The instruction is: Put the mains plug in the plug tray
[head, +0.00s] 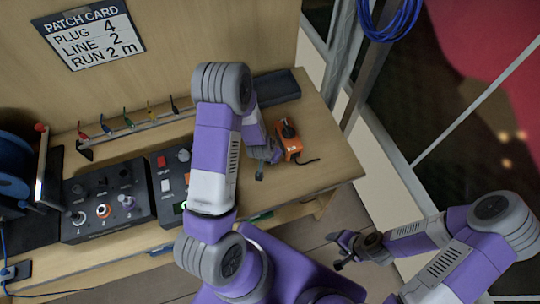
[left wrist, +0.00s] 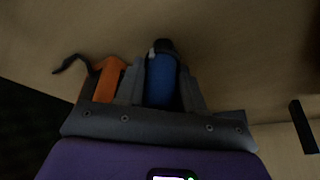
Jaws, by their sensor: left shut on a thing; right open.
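My left gripper (head: 262,165) is low over the right part of the wooden bench, beside an orange box. In the left wrist view its fingers (left wrist: 162,85) are shut on a blue thing with a dark end (left wrist: 162,75), which looks like the mains plug. In the head view that thing is hidden by my arm and gripper. A dark, flat tray (head: 277,87), which may be the plug tray, lies at the bench's back right, partly behind my left arm. My right gripper (head: 348,246) is open and empty, off the bench above the floor.
The orange box (head: 289,142) with a black knob and short cable stands close right of the left gripper; it also shows in the left wrist view (left wrist: 108,80). Control panels (head: 105,205), a rack of coloured leads (head: 135,125) and a blue reel (head: 12,165) fill the left. The front right bench is clear.

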